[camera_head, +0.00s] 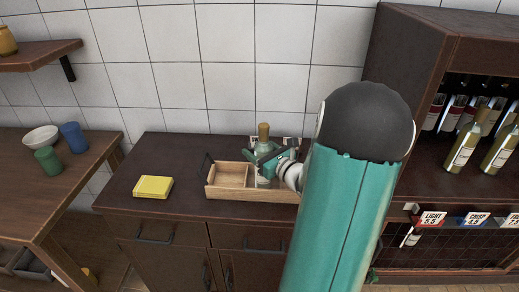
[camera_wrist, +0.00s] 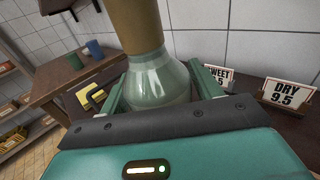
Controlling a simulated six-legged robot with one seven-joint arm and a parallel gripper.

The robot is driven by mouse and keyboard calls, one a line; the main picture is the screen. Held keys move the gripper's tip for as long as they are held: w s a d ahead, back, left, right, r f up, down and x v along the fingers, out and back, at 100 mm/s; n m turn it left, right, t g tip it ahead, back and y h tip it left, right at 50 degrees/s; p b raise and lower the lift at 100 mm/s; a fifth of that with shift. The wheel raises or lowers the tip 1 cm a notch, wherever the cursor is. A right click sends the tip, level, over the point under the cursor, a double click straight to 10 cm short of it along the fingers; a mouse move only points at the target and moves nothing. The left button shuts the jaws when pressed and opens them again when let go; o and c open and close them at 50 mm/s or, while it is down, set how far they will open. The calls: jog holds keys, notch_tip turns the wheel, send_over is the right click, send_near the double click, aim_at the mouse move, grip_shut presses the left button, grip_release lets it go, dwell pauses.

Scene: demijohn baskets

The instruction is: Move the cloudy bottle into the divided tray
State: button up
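The cloudy bottle (camera_head: 263,146), pale grey-green with a tan top, stands upright at the right part of the wooden divided tray (camera_head: 226,194). Its lower end shows inside the tray's right compartment; I cannot tell whether it rests on the floor. My gripper (camera_head: 268,162) is around the bottle's body. In the wrist view, the bottle (camera_wrist: 158,82) sits between the two green fingers of my gripper (camera_wrist: 157,92), which appear to touch it on both sides. The tray's left compartment is empty. My arm hides the tray's right end.
A yellow block (camera_head: 153,187) lies left of the tray on the dark counter (camera_head: 125,195). Label cards, "SWEET" (camera_wrist: 218,75) and "DRY 9.5" (camera_wrist: 289,94), stand behind the tray. A wine rack (camera_head: 440,150) is at right. A side table (camera_head: 75,180) holds a bowl and cups.

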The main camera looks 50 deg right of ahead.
jog(key=shift+o, duration=0.6)
jog(key=shift+s+r, duration=0.15)
jog(key=s+a, duration=0.1)
jog(key=s, duration=1.1)
jog(key=w+a+n+g+y, duration=0.25)
jog(key=a+n, duration=0.35)
jog(key=a, duration=0.3)
jog(key=w+a+r+n+g+y, duration=0.1)
jog(key=a+n+g+y, duration=0.3)
jog(key=a+n, duration=0.3)
jog(key=w+a+n+g+y, duration=0.25)
jog(key=a+n, duration=0.25)
jog(key=a, duration=0.5)
jog(key=s+a+r+n+g+h, duration=0.1)
jog(key=s+a+r+n+h, duration=0.2)
jog(key=n, duration=0.6)
jog(key=s+a+r+n+g+h, duration=0.2)
jog(key=a+n, duration=0.4)
jog(key=n, duration=0.4)
jog(key=shift+s+r+h, duration=0.7)
jog(key=shift+s+h, duration=0.3)
jog(key=shift+h, duration=0.1)
